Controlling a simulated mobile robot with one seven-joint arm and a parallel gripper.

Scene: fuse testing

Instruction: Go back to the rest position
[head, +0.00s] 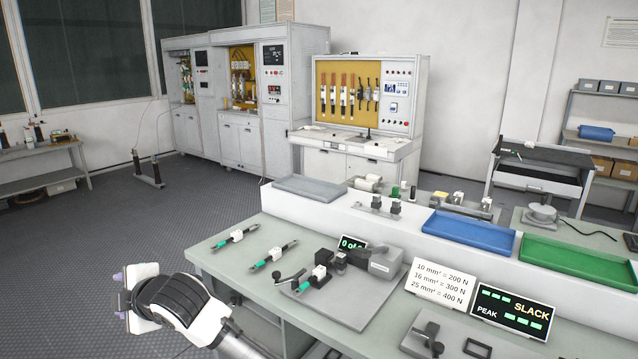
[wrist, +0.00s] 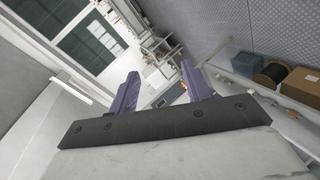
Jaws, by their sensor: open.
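My gripper (head: 120,295) is at the lower left of the head view, off the left end of the workbench (head: 225,262) and over the floor. Its two purple fingers stand apart with nothing between them; they also show open in the wrist view (wrist: 160,88). My arm comes in from the bottom of the head view. Two fuse-like parts with green ends, a farther one (head: 237,236) and a nearer one (head: 272,256), lie on the bench top. Another green-ended part (head: 312,279) sits in a grey fixture (head: 345,295) on the bench.
A blue tray (head: 468,234), a green tray (head: 580,262) and a grey tray (head: 309,188) rest on the raised white shelf. A force card (head: 440,283) and a display reading SLACK (head: 512,312) stand on the bench. The floor (head: 90,235) left of the bench is clear.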

